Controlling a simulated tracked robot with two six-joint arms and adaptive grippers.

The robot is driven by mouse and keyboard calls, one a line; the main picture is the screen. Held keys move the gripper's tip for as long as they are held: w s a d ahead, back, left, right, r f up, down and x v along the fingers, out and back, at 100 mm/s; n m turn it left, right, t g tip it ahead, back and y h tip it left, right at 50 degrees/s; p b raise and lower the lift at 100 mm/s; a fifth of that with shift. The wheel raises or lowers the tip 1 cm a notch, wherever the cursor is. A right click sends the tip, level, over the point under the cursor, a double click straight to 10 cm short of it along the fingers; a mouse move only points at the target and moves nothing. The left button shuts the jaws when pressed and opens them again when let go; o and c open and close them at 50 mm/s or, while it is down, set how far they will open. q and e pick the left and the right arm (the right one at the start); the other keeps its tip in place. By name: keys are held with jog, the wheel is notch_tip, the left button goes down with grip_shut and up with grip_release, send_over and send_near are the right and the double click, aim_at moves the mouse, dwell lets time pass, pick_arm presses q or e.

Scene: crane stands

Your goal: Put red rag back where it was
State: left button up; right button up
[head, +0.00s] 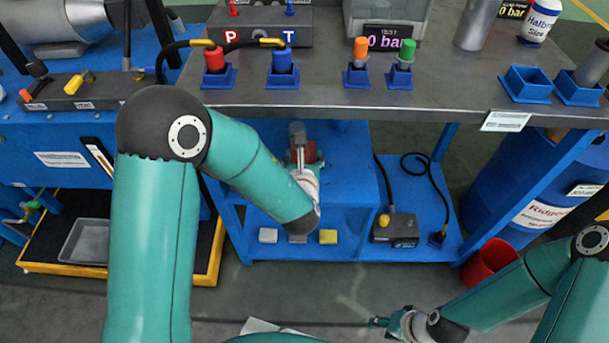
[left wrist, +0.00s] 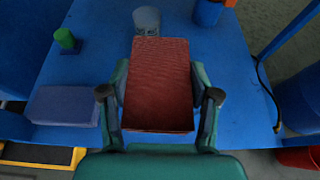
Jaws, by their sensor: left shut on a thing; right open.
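The red rag (left wrist: 158,85) is a flat red block-like cloth between the fingers of my left gripper (left wrist: 160,97). The gripper is shut on it, with one finger on each long side. In the head view the left gripper (head: 303,165) is over the blue lower shelf (head: 345,185) under the bench, and only a bit of the red rag (head: 309,152) shows past the arm. I cannot tell whether the rag touches the shelf. My right gripper (head: 379,322) is open and empty, low at the front, away from the bench.
A grey cylinder (left wrist: 147,20) is just beyond the rag. A red bucket (head: 488,262) stands at the right. The grey benchtop (head: 450,95) overhangs.

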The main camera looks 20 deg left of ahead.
pick_arm(q)
notch_tip(320, 180, down, 8)
jog(key=shift+r+b, duration=0.1)
jog(key=shift+b, duration=1)
jog(key=o, duration=1.2)
jog(key=shift+c, duration=0.2)
jog(key=shift+s+r, duration=0.1)
